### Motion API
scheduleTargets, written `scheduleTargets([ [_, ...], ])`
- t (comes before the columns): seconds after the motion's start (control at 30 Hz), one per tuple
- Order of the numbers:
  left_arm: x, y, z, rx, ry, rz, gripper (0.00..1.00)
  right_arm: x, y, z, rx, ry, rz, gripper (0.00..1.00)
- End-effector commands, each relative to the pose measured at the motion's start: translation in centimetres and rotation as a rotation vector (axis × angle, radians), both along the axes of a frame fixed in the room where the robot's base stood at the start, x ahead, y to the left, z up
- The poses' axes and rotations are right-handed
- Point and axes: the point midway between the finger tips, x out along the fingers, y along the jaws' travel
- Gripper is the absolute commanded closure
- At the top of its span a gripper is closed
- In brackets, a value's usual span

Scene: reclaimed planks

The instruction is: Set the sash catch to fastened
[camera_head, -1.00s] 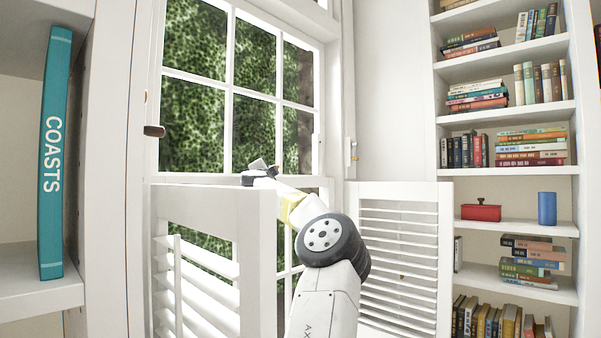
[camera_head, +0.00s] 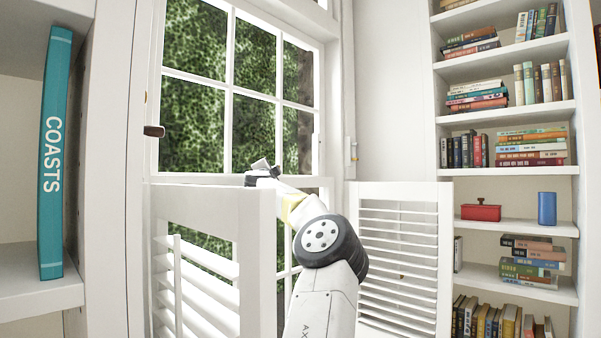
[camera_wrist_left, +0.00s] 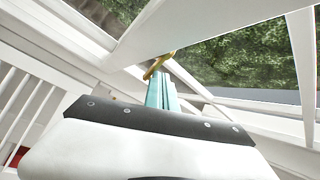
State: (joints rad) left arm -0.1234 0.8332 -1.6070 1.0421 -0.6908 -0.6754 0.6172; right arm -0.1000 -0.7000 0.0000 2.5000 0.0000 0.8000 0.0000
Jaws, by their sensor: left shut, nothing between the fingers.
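The sash catch (camera_wrist_left: 158,64) shows in the left wrist view as a small brass lever on the white window rail, slanted in that picture. My left gripper (camera_wrist_left: 161,80) has teal fingers that are shut with nothing between them. Their tips are right at the brass lever; I cannot tell whether they touch it. In the head view the left gripper (camera_head: 262,168) is at the meeting rail of the window (camera_head: 228,100), and I cannot make out the catch there. Whether the catch is fastened is unclear. My right gripper is in neither view.
A white louvred shutter (camera_head: 257,215) stands in front of the window at left, another shutter (camera_head: 445,225) at right. A teal book (camera_head: 53,150) stands on the left shelf. A bookcase (camera_head: 508,112) with books, a red box (camera_head: 481,212) and a blue cylinder (camera_head: 547,208) is at right.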

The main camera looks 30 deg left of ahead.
Motion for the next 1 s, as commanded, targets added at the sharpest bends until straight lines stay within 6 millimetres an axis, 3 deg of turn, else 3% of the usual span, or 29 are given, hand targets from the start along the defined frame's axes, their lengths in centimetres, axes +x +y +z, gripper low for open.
scheduleTargets([
  [1.0,1.2,-0.2,-0.1,-0.001,0.000,-0.001,1.00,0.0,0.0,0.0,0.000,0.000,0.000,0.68],
])
